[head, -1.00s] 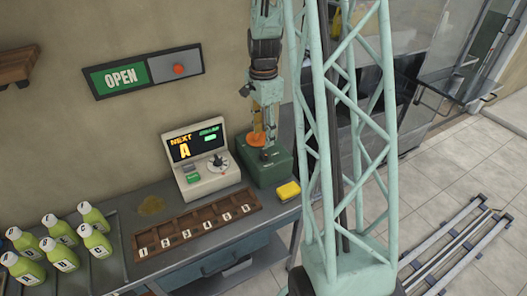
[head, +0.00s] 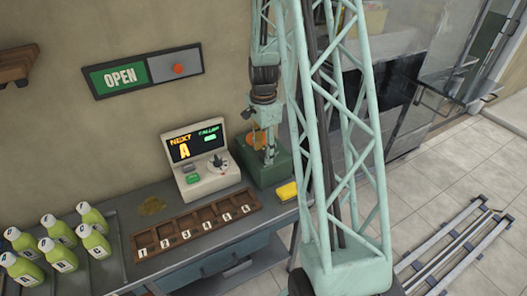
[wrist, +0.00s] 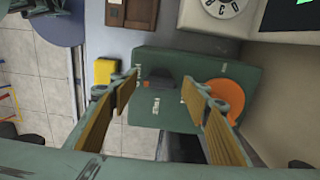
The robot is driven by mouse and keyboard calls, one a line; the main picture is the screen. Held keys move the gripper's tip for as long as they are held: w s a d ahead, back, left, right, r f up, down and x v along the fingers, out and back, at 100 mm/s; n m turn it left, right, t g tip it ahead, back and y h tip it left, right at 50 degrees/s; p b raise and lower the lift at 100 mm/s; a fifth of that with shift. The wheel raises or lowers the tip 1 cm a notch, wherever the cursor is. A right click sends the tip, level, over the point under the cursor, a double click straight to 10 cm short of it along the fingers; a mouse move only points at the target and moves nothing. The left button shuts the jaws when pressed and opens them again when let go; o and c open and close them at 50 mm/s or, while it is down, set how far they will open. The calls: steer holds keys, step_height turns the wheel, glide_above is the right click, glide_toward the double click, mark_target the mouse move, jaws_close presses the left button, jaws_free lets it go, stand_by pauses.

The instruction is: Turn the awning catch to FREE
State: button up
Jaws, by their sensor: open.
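An orange disc (wrist: 212,100) sits on the same box, partly behind my right-hand finger. In the wrist view my gripper (wrist: 161,84) is open, with a finger on each side of the knob and gaps between. I cannot tell its height above the knob. In the head view my gripper (head: 269,150) is over the green box (head: 263,175) and hides the knob; the orange disc (head: 258,140) shows behind it.
A console (head: 202,175) with a lit screen and a dial stands left of the box. A yellow block (head: 287,192) lies at the bench edge. A numbered wooden tray (head: 190,228) and several green bottles (head: 60,255) are further left. An OPEN sign (head: 143,72) hangs on the wall.

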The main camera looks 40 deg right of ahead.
steer(key=shift+c, duration=0.6)
steer(key=c, duration=0.7)
steer(key=shift+c, duration=0.2)
